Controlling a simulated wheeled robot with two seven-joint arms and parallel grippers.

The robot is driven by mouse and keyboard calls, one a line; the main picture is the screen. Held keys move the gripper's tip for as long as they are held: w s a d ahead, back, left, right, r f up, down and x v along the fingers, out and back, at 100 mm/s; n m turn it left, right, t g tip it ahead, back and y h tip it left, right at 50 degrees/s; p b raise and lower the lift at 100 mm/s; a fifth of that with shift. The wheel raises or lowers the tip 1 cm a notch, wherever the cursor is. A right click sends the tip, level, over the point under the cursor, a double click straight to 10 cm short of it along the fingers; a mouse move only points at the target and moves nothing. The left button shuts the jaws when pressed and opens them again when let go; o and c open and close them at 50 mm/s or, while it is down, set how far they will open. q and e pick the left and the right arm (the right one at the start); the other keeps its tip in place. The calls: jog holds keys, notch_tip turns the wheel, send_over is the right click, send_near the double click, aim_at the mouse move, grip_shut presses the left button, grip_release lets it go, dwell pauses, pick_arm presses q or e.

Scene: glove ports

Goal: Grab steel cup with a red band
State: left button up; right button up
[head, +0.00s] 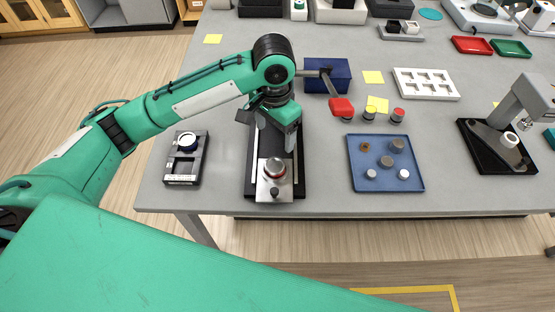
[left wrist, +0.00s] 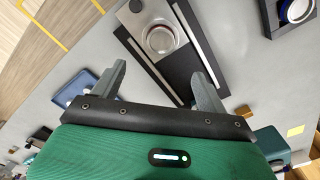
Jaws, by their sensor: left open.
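A steel cup with a red band (head: 274,168) stands on a metal plate at the near end of a black rail fixture (head: 250,182). The cup also shows in the left wrist view (left wrist: 161,39), seen from above, beyond my fingertips. My left gripper (head: 277,130) is over the fixture, behind the cup in the head view. Its two fingers also show in the left wrist view (left wrist: 160,74), spread apart with nothing between them. They are apart from the cup. My right gripper is not in view.
Left of the fixture is a dark holder (head: 183,172) with a blue-ringed piece. To the right are a blue tray (head: 388,183) with several small pieces, several colour-topped cylinders (head: 397,116), a white rack (head: 427,84) and a press-like stand (head: 505,130). A red-ended lever (head: 341,106) juts out behind.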

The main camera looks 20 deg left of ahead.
pick_arm(q)
notch_tip(320, 180, down, 3)
jog(key=p, duration=0.1)
send_over(275, 166)
notch_tip(275, 166, down, 4)
jog(key=shift+s+f, duration=0.1)
jog(key=shift+f+p, duration=0.3)
jog(key=shift+f, duration=0.2)
jog(key=shift+f+p, duration=0.35)
jog(key=shift+f, duration=0.05)
notch_tip(275, 166, down, 4)
jog(key=shift+r+p, duration=0.25)
jog(key=shift+p, duration=0.4)
jog(key=shift+f, duration=0.35)
jog(key=c, duration=1.3)
jog(key=shift+c, duration=0.4)
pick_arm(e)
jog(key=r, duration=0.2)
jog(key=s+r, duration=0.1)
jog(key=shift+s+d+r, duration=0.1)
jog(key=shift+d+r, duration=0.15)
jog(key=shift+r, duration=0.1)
